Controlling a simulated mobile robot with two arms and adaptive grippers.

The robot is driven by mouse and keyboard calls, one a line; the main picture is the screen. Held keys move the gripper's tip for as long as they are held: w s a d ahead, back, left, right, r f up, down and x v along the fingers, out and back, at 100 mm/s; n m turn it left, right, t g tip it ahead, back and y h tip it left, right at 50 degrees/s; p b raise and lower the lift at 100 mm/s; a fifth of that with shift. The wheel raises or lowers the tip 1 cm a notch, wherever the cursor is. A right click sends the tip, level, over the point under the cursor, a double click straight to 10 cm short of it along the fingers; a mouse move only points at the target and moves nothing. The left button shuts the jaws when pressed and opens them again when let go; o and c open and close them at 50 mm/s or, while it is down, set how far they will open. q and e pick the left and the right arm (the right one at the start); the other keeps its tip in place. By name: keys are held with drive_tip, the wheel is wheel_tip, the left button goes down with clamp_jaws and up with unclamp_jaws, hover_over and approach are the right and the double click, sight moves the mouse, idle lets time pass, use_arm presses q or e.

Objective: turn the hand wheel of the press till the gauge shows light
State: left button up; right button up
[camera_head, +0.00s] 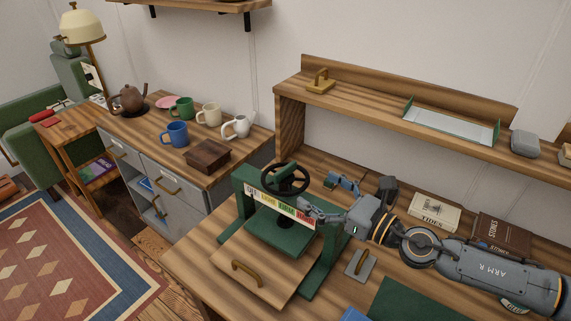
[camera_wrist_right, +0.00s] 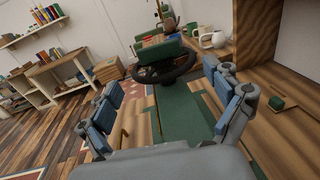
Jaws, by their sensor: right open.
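The press (camera_head: 243,205) is a green frame standing on the wooden bench, with a black hand wheel (camera_head: 286,178) on top. The wheel also shows in the right wrist view (camera_wrist_right: 166,70), ahead of and between my fingers, apart from them. The gauge (camera_head: 281,207) is a strip of white, yellow, green and red fields on the press front. Its pointer is too small to make out. My right gripper (camera_head: 327,194) is open and empty, just right of the wheel; its spread fingers show in the wrist view (camera_wrist_right: 165,105). My left gripper is out of view.
A board with a brass handle (camera_head: 247,272) lies before the press. A grey plate with a handle (camera_head: 359,264) and books (camera_head: 435,212) lie to the right. A shelf (camera_head: 375,103) runs behind. Mugs (camera_head: 174,134) and a brown box (camera_head: 207,156) stand on the left cabinet.

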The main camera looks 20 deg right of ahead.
sight(286, 173)
drive_tip(key=p+x, duration=0.4)
drive_tip(key=x, duration=0.4)
drive_tip(key=shift+w+a+r, duration=0.2)
drive_tip(key=shift+a, duration=0.1)
drive_tip(key=shift+w+a+f, duration=0.2)
drive_tip(key=shift+w+a, duration=0.1)
drive_tip(key=shift+w, duration=0.2)
drive_tip(key=c, duration=1.2)
drive_tip(key=shift+r+p, duration=0.2)
drive_tip(key=shift+p, duration=0.45)
drive_tip(key=m+t+h+p, duration=0.1)
drive_tip(key=m+h+p, duration=0.1)
drive_tip(key=p, duration=0.1)
drive_tip(key=m+t+h+p, duration=0.1)
drive_tip(key=h+p, duration=0.2)
drive_tip(key=p, duration=0.1)
drive_tip(key=shift+a+r+m+h, duration=0.1)
drive_tip(key=shift+m+h, duration=0.2)
drive_tip(key=shift+m, duration=0.1)
drive_tip(key=shift+m+h+p, duration=0.5)
drive_tip(key=shift+m+h, duration=0.3)
drive_tip(key=shift+h, duration=0.3)
drive_tip(key=shift+f+m+h+p, duration=0.2)
drive_tip(key=shift+m+h, duration=0.3)
drive_tip(key=shift+h, duration=0.35)
drive_tip(key=shift+f+m+h+p, duration=0.15)
drive_tip(key=shift+m+h, duration=0.35)
drive_tip(key=shift+h, duration=0.35)
